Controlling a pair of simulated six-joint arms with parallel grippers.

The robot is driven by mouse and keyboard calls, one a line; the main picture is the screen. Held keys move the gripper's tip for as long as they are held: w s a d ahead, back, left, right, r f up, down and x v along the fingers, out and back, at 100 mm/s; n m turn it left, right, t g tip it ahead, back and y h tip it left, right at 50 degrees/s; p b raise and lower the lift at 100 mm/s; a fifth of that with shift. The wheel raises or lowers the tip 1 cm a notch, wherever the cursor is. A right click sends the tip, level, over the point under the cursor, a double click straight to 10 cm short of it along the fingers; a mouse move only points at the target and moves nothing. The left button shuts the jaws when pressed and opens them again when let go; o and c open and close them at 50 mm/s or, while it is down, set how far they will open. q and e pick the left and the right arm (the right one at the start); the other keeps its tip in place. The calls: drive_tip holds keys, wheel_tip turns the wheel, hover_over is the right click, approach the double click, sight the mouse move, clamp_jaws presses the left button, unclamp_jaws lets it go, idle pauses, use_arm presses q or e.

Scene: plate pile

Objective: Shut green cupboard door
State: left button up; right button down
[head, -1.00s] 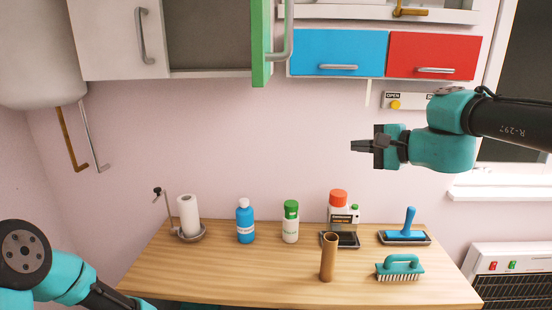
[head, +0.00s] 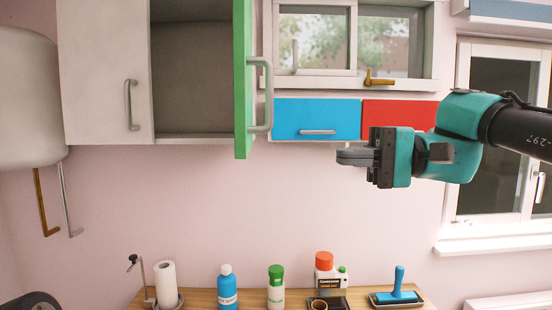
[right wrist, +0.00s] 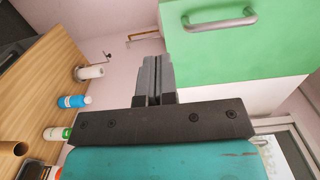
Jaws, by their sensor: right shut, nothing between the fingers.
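The green cupboard door (head: 243,82) stands open, swung out edge-on toward me, with a grey bar handle (head: 262,95) on its right side. The open cupboard (head: 193,75) behind it looks empty. In the right wrist view the green door (right wrist: 235,45) fills the upper right, its handle (right wrist: 220,20) near the top. My right gripper (head: 345,157) is shut and empty. It points left, to the right of the door and a little below the handle, apart from both. My left gripper is out of view; only a bit of my left arm shows at the lower left.
Blue (head: 316,118) and red (head: 398,114) drawers sit behind my right gripper, under a window. The wooden table (head: 203,297) below holds a paper roll (head: 166,283), bottles and a blue brush-like tool (head: 398,282). The wall between is clear.

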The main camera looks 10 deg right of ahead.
drive_tip(key=shift+a, duration=0.15)
drive_tip(key=w+a, duration=0.1)
drive_tip(key=a, duration=1.2)
drive_tip(key=shift+w+a, duration=0.3)
